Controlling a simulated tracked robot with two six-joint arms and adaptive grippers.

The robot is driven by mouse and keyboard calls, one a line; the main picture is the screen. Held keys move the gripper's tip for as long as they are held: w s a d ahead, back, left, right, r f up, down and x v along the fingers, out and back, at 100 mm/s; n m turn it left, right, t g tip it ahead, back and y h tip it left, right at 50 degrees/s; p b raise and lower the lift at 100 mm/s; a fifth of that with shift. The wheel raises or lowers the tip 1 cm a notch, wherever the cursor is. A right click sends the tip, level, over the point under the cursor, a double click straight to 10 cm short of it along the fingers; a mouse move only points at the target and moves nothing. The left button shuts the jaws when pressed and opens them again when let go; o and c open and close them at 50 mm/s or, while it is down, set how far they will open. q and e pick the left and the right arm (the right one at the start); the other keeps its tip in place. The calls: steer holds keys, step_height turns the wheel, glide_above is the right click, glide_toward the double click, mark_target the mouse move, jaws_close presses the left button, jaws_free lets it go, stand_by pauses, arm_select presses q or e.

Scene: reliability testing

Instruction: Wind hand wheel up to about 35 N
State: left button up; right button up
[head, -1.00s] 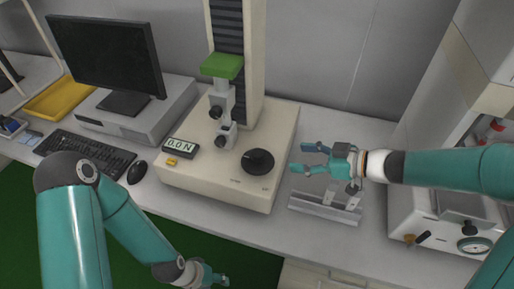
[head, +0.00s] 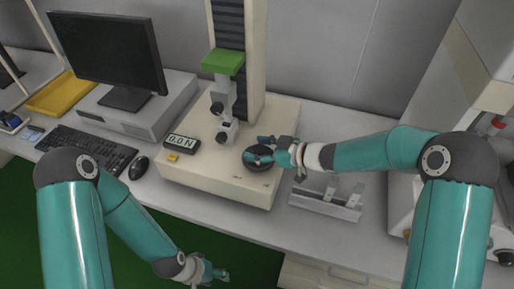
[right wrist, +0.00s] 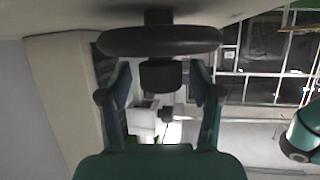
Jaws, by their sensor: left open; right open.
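The black hand wheel (head: 259,167) lies on the top of the cream test stand (head: 225,185), partly hidden by my right gripper (head: 260,148). That gripper is open, its fingers over the wheel in the head view. In the right wrist view, the wheel (right wrist: 160,40) shows as a dark disc near the top, and a dark block (right wrist: 160,76) below it sits between the spread fingers. I cannot tell if they touch it. The force display (head: 181,143) reads 0.0 N. My left gripper (head: 223,273) is open and empty, low in front of the bench.
The stand's column (head: 240,60) carries a green block (head: 223,63) and grips. A grey metal fixture (head: 327,203) lies right of the stand, under my right arm. A mouse (head: 139,167), keyboard (head: 88,152) and monitor (head: 105,55) stand left.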

steer(key=c, duration=1.2)
steer(key=shift+o, duration=0.2)
steer(key=m+t+h+b, duration=0.1)
steer(key=b, duration=0.6)
steer(key=m+t+h+b, duration=0.2)
steer(key=b, duration=0.5)
steer(key=w+m+t+h+b, duration=0.1)
steer(key=m+t+b, duration=0.1)
steer(key=b, duration=0.5)
steer(key=shift+w+d+f+b, duration=0.1)
steer(key=shift+d+f+b, duration=0.05)
steer(key=shift+f+b, duration=0.25)
steer(key=m+h+b, duration=0.1)
steer(key=b, duration=0.6)
steer(key=shift+s+r+b, duration=0.25)
steer(key=shift+s+b, duration=0.05)
steer(key=shift+b, duration=0.05)
steer(key=shift+s+r+b, duration=0.1)
steer(key=shift+s+b, duration=0.05)
steer(key=shift+b, duration=0.2)
steer(key=o, duration=1.2)
steer(key=shift+s+d, duration=0.1)
steer(key=shift+s, duration=0.05)
steer(key=shift+c, duration=0.2)
